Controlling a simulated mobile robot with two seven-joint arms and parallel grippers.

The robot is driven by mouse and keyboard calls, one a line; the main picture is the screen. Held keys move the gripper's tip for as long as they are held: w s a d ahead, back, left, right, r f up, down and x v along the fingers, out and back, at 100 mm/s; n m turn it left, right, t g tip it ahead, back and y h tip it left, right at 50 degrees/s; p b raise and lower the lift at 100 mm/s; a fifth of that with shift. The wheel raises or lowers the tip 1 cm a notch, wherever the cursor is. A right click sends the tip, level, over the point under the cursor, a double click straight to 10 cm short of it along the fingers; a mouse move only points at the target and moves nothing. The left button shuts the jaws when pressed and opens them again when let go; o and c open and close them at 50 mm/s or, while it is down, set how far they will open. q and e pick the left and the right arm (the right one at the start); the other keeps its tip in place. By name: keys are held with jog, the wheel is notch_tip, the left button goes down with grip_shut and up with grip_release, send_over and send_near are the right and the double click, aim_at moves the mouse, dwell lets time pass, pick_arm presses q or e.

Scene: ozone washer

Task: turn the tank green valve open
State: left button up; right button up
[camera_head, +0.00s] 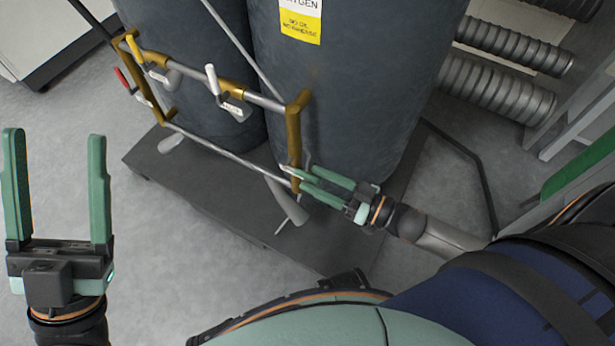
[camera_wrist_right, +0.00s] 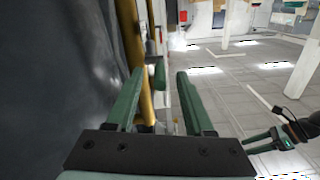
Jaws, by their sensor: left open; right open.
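The green valve handle (camera_wrist_right: 158,76) shows in the right wrist view between my right fingertips, beside a yellow-brown pipe (camera_wrist_right: 146,108). I see no clear contact. In the head view the handle is hard to tell from my green fingers. My right gripper (camera_head: 308,179) is open at the lower end of the brass pipe (camera_head: 294,140), in front of the right dark tank (camera_head: 350,90). My left gripper (camera_head: 56,140) is open and empty over the floor at the left, well away from the pipes.
White (camera_head: 214,82), yellow (camera_head: 134,48) and red (camera_head: 123,78) valve handles sit on the pipe frame to the left. A second tank (camera_head: 200,50) stands behind it. Both tanks stand on a dark platform (camera_head: 235,200). The floor (camera_head: 120,250) near my left gripper is clear.

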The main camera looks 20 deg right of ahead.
jog(key=shift+x, duration=1.4)
jog(key=shift+c, duration=0.3)
grip_shut()
